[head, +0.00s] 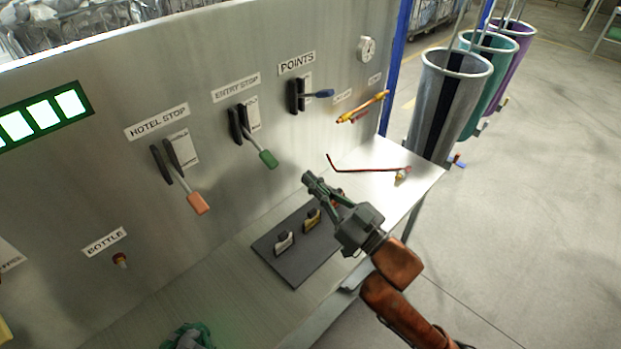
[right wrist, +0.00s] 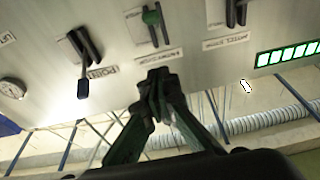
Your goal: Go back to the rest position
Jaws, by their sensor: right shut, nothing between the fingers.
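My right gripper (head: 308,180) reaches in from the lower right over the bench in the head view. Its fingertips are together with nothing between them, above the dark mat's far side and apart from the panel levers. In the right wrist view my right gripper (right wrist: 157,82) shows shut in front of the panel. A green shape at the bottom edge of the head view looks like part of my left gripper (head: 190,336); it is cut off, so its fingers cannot be read.
The panel carries an orange hotel stop lever (head: 198,203), a green entry stop lever (head: 268,159) and a blue points lever (head: 319,94). The dark mat (head: 297,270) holds small blocks. A red bent rod (head: 365,170) lies on the bench. Tall bins (head: 445,100) stand right; floor beyond is open.

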